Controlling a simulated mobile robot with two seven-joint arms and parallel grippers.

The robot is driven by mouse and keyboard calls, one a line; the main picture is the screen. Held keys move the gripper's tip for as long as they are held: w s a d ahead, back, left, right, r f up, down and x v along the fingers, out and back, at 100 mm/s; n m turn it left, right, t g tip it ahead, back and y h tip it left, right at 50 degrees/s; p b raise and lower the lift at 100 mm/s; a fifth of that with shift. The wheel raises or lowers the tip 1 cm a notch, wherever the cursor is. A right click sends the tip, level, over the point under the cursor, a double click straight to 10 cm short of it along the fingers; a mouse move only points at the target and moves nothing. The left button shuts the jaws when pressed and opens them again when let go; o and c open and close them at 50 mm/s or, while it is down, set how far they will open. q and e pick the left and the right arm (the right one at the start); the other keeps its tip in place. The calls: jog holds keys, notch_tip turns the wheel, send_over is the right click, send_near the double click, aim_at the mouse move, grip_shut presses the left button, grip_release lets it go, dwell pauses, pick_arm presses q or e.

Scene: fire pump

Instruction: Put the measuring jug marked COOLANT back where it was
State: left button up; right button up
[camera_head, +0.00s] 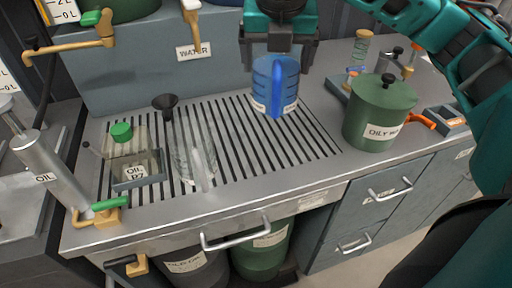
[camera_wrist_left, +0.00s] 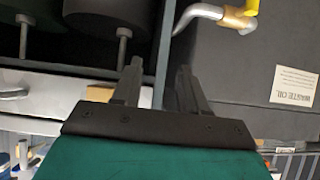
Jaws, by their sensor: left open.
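A blue measuring jug (camera_head: 268,88) is over the right part of the slotted drain grate (camera_head: 235,165), with its handle toward me. It has a pale label that is too small to read. It looks upright; I cannot tell whether its base touches the grate. My right gripper (camera_head: 278,62) is directly above it, with one finger at each side of its rim. The picture does not settle whether the fingers grip it. My left gripper (camera_wrist_left: 158,85) is open and empty in the left wrist view, near a dark surface with a WASTE OIL label (camera_wrist_left: 293,86).
A clear jug (camera_head: 195,160), a black funnel (camera_head: 165,104) and a green-capped container (camera_head: 135,165) stand on the grate's left. A green OILY WASTE can (camera_head: 380,112) stands close to the right. A WATER tap (camera_head: 193,22) overhangs the back. The grate's middle is clear.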

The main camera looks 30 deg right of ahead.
aim_at(261, 89)
notch_tip(261, 89, up, 5)
jog(key=w+a+n+y+p, duration=0.1)
jog(key=a+n, duration=0.1)
jog(key=n, duration=0.2)
jog(key=shift+y, duration=0.3)
jog(key=f+b, duration=0.2)
jog(key=f, duration=0.3)
jog(key=f+b, duration=0.2)
jog(key=f, duration=0.3)
jog(key=shift+a+f, duration=0.2)
jog(key=shift+f, duration=0.1)
notch_tip(261, 89, down, 4)
jog(key=shift+b, duration=0.4)
jog(key=shift+f+t, duration=0.25)
jog(key=shift+t, duration=0.05)
pick_arm(q)
jog(key=shift+w+f+b, duration=0.15)
jog(key=shift+w+f, duration=0.1)
jog(key=shift+f, duration=0.4)
jog(key=shift+w+f+b, duration=0.15)
jog(key=shift+w+f, duration=0.1)
jog(key=shift+f, duration=0.35)
pick_arm(e)
notch_tip(261, 89, down, 4)
jog(key=shift+f, duration=0.2)
